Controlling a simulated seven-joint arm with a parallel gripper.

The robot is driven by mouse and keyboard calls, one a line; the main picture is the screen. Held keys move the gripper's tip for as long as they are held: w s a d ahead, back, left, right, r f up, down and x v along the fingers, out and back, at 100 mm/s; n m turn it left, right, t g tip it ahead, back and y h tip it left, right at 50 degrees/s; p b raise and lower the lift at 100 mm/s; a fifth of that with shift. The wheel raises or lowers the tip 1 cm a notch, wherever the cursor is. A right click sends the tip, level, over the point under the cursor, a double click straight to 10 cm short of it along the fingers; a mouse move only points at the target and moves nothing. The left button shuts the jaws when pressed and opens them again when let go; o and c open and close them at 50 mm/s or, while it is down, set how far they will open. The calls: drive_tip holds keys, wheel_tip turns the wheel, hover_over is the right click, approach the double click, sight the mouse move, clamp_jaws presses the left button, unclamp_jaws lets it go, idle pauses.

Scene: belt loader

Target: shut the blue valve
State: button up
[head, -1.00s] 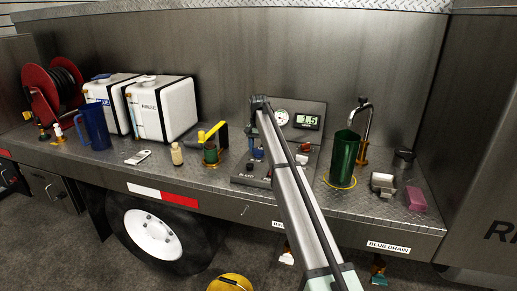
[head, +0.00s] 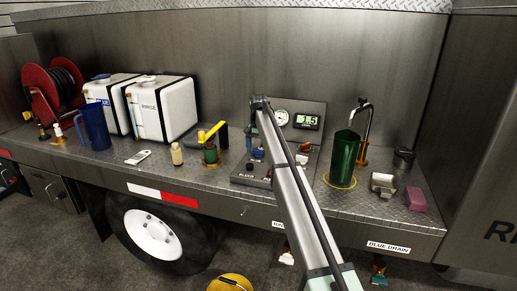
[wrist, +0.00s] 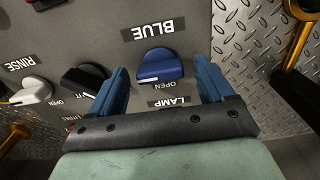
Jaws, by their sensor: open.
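The blue valve is a blue knob (wrist: 160,67) on the grey panel in the wrist view. A BLUE label (wrist: 153,29) sits above it and an OPEN label (wrist: 158,87) just below it, both upside down. My gripper (wrist: 160,80) is open, with one blue finger on each side of the knob. Gaps show between the knob and both fingers, so it is not gripped. I cannot tell the knob's exact turn. In the head view my arm covers much of the panel (head: 305,113), and the gripper is mostly hidden behind it.
In the wrist view a black knob (wrist: 84,82) and a white-tipped knob (wrist: 30,91) sit left of the blue one. A brass pipe (wrist: 298,45) stands at the right.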

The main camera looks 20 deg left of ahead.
wheel_tip(320, 180, up, 14)
idle(0.6)
drive_tip(key=shift+f, duration=0.15)
drive_tip(key=s+d+f+n, duration=0.1)
drive_tip(key=s+d+f, duration=0.6)
drive_tip(key=s, duration=0.2)
drive_tip(key=s+d+f+n+h, duration=0.1)
drive_tip(key=s+d+f, duration=0.5)
drive_tip(key=s+d, duration=0.3)
drive_tip(key=s+d+f+n, duration=0.2)
drive_tip(key=s+d+f, duration=0.45)
drive_tip(key=s, duration=0.35)
drive_tip(key=s+d+f+m+g, duration=0.1)
drive_tip(key=s+d+f, duration=0.45)
drive_tip(key=f, duration=0.55)
drive_tip(key=s+d+f+g, duration=0.1)
drive_tip(key=s+d+f, duration=0.45)
drive_tip(key=f, duration=0.55)
drive_tip(key=s+d+f+m+g, duration=0.1)
drive_tip(key=s+d+f+g, duration=0.1)
drive_tip(key=s+d+f, duration=0.65)
drive_tip(key=s+d+f+m+g, duration=0.1)
drive_tip(key=s+d+f, duration=0.2)
drive_tip(key=s+f, duration=0.6)
drive_tip(key=s+d+f+g+y, duration=0.1)
drive_tip(key=s+d+f, duration=0.3)
drive_tip(key=s+f, duration=0.5)
drive_tip(key=s, duration=0.6)
drive_tip(key=shift+s+f+m+g, duration=0.25)
drive_tip(key=shift+m+g, duration=0.15)
